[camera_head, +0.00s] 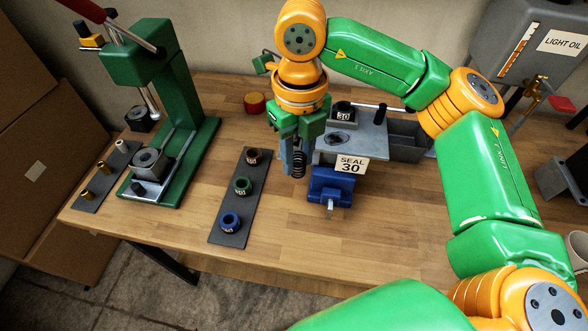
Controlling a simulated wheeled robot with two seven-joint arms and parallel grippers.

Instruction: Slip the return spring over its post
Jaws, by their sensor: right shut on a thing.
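A dark coil that looks like the return spring (298,163) hangs upright at the fingertips of my right gripper (292,155). The gripper points down and is shut on the spring, above or just behind the left side of the blue vise (331,187). I cannot tell the height of the spring above the bench. No post is clearly seen under the spring; the gripper and spring may hide it. A black rod (381,113) stands by the grey fixture behind the vise. My left gripper is not in view.
The grey fixture (345,145) is behind. A dark strip (233,210) with coloured rings lies left, beside a green press (150,65). The wooden bench (300,230) is clear in front.

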